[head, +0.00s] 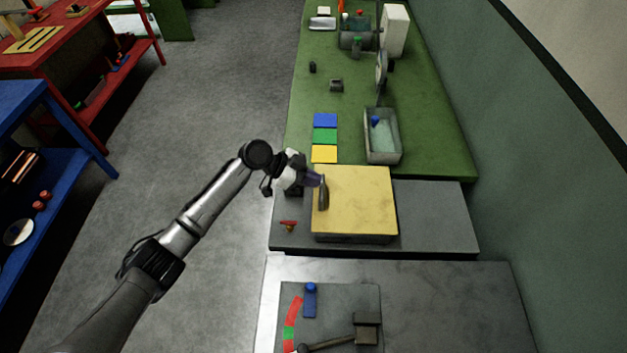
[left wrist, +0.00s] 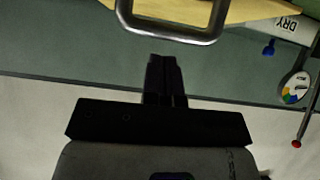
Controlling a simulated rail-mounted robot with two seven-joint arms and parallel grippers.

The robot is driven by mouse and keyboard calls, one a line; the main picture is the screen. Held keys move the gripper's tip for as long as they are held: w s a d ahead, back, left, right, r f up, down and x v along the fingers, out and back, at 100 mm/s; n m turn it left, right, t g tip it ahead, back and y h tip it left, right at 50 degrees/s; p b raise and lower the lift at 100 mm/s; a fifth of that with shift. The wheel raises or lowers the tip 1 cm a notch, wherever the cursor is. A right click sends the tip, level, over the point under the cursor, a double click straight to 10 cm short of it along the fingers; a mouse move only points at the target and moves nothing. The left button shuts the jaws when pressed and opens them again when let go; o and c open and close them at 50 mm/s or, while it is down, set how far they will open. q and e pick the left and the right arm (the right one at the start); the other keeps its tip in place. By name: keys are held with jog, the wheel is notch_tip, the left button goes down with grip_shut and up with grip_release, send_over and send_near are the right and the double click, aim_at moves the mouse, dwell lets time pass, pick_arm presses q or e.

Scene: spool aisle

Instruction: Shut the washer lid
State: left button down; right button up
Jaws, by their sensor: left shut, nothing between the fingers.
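The washer lid looks like the yellow square panel (head: 358,205) on the grey unit at the middle right of the head view. It appears roughly flat, but I cannot tell whether it is fully seated. A dark handle stands near its left edge. In the left wrist view a grey metal handle loop (left wrist: 168,32) crosses the top, with a yellow edge (left wrist: 240,10) behind it. My left gripper (head: 314,180) is at the panel's upper left, close to the handle. Its fingers (left wrist: 165,78) are shut and empty, just short of the loop in the wrist view. My right gripper is not in view.
Blue, green and yellow squares (head: 325,134) and a grey tray (head: 382,137) lie on the green bench beyond. A small red-handled part (head: 288,224) is left of the panel. A grey surface with a lever panel (head: 331,316) is nearer. Open floor lies left.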

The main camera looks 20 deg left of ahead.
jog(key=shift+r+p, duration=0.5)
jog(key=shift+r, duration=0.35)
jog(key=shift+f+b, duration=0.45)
jog(key=shift+b, duration=0.05)
pick_arm(q)
jog(key=r+v, duration=0.1)
jog(key=v, duration=1)
jog(key=shift+d+r, duration=0.25)
jog(key=shift+r, duration=0.05)
jog(key=shift+w, duration=0.1)
